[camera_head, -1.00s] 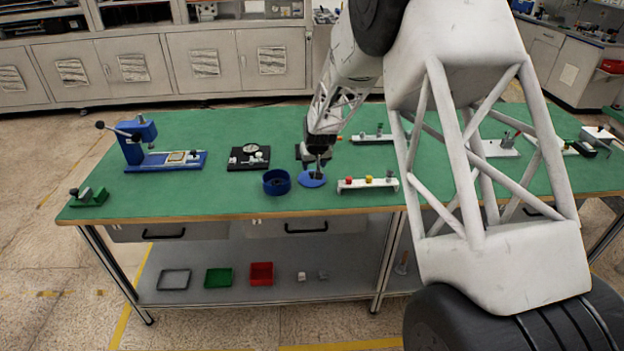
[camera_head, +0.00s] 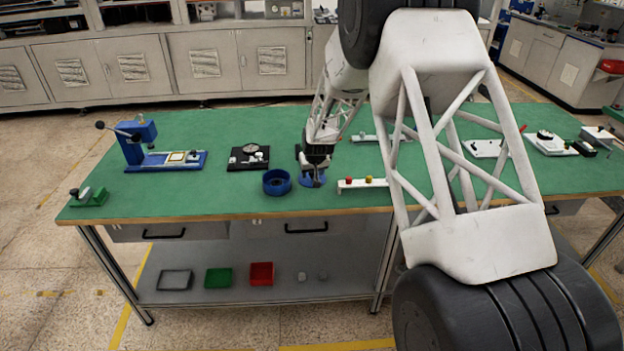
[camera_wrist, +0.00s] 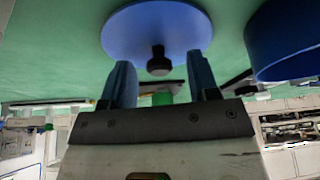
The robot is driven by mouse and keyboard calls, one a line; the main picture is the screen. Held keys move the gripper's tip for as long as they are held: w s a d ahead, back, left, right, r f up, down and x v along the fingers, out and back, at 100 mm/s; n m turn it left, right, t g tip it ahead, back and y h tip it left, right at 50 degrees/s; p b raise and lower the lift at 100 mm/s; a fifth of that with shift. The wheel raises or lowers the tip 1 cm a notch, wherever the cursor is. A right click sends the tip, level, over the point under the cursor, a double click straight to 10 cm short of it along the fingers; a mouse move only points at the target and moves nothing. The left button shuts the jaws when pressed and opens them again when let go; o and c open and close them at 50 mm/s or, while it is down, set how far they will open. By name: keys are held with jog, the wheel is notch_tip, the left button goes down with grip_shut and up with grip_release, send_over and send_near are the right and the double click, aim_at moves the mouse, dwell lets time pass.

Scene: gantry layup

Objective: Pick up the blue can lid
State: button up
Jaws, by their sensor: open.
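The blue can lid (camera_head: 305,182) lies flat on the green bench top, partly hidden by my gripper in the head view. In the wrist view the lid (camera_wrist: 125,30) is a blue disc with a black knob (camera_wrist: 158,62) standing on it. My gripper (camera_head: 312,182) is low over the lid. In the wrist view its two blue-grey fingers (camera_wrist: 160,78) are apart, with the knob between and just beyond their tips. Nothing is held. The blue round can (camera_head: 277,183) stands just left of the lid and shows at the right of the wrist view (camera_wrist: 285,45).
A white rail with coloured knobs (camera_head: 362,184) lies close to the right of the lid. A black plate with a gauge (camera_head: 248,158) is behind left, and a blue press (camera_head: 150,150) is farther left. The green bench (camera_head: 180,200) is clear in front left.

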dwell(0.3)
jog(key=c, duration=1)
jog(key=shift+r, duration=0.8)
notch_tip(320, 180, up, 2)
jog(key=shift+r, duration=0.1)
jog(key=s, duration=0.5)
jog(key=s+d, duration=0.1)
jog(key=s, duration=0.4)
jog(key=s+d+r, duration=0.1)
jog(key=s, duration=0.5)
jog(key=shift+r, duration=0.1)
jog(key=shift+w+a, duration=0.15)
jog(key=shift+w, duration=0.05)
